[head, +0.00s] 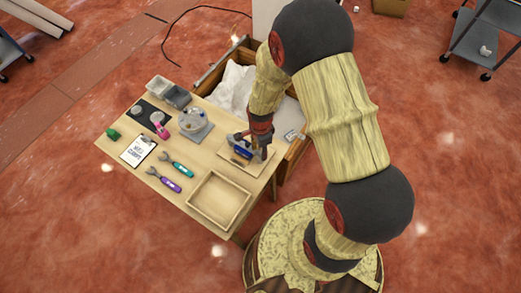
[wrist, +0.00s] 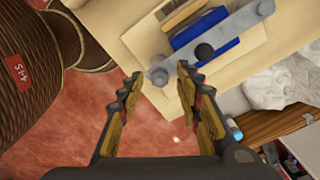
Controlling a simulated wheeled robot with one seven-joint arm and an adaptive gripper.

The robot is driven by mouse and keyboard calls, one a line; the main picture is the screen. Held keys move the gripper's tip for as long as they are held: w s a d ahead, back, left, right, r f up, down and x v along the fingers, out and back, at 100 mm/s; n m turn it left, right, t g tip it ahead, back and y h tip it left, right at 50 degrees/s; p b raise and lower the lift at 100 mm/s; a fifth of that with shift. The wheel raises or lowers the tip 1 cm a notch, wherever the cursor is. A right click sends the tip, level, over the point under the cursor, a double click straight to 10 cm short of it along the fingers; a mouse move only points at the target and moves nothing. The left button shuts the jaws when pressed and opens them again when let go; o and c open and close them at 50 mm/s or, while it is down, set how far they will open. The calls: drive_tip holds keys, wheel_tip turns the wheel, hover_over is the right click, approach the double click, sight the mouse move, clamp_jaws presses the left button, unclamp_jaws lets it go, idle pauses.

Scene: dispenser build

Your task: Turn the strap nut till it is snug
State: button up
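In the wrist view a grey metal strap (wrist: 232,30) lies across a blue block (wrist: 215,47) on a pale wooden board (wrist: 140,37). A round black knob (wrist: 204,52), which may be the strap nut, sits by the strap's middle. The strap's near end (wrist: 160,76) has a round fitting and shows between my fingertips. My gripper (wrist: 159,72) is open, its two fingers apart with a gap around that end. I cannot tell if they touch it. In the head view my gripper (head: 262,150) is at the blue block (head: 241,149), partly covering it.
On the table (head: 205,158) are a teal-handled tool (head: 178,165), a purple-handled tool (head: 165,180), an empty wooden tray (head: 219,200), a clipboard (head: 138,151) and a grey scale (head: 195,127). A wooden crate with white bags (head: 238,88) stands along the far side.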

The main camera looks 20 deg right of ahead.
wheel_tip(320, 180, up, 12)
idle(0.5)
drive_tip(key=shift+f, duration=0.1)
drive_tip(key=s+r+n+t+b, duration=0.2)
drive_tip(key=s+r+n, duration=0.5)
drive_tip(key=r, duration=0.5)
drive_tip(key=s+r+n+t+b, duration=0.1)
drive_tip(key=s+r+n+t, duration=0.2)
drive_tip(key=s+r+n, duration=0.4)
wheel_tip(320, 180, up, 6)
drive_tip(key=n, duration=0.3)
drive_tip(key=shift+s+d+t+b, duration=0.15)
drive_tip(key=shift+d+t+b, duration=0.1)
drive_tip(key=shift+t+b, duration=0.1)
